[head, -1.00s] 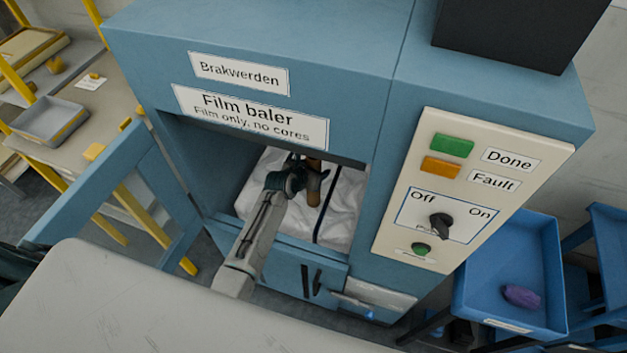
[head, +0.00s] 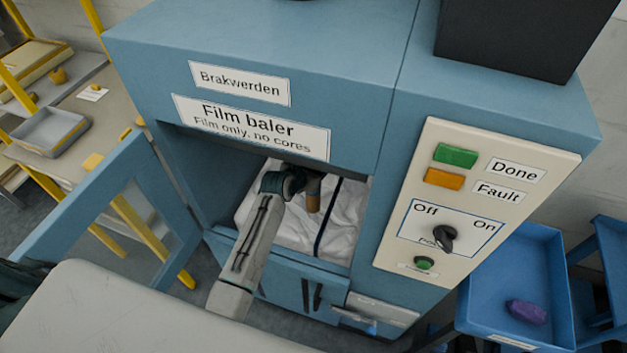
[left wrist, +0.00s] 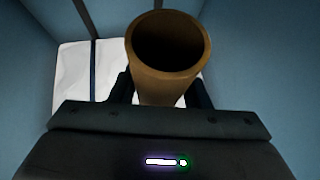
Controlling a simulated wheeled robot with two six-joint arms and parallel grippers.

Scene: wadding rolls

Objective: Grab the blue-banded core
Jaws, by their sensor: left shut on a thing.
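A brown hollow core (head: 313,193) stands out of the white wadding inside the open film baler (head: 190,205). My left gripper (head: 306,181) reaches in through the baler's opening and is shut on the core. In the left wrist view the core (left wrist: 168,80) stands between the fingers with its open end facing the camera. No blue band shows on the visible part of the core. Its lower part is hidden, and I cannot tell if it still touches the wadding. My right gripper is not in view.
White wadding (head: 340,225) with a dark strap fills the baler chamber. The baler's windowed door (head: 95,205) stands open at left. A control panel (head: 400,225) is at right. A blue tray (head: 545,265) holds a purple item (head: 527,311).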

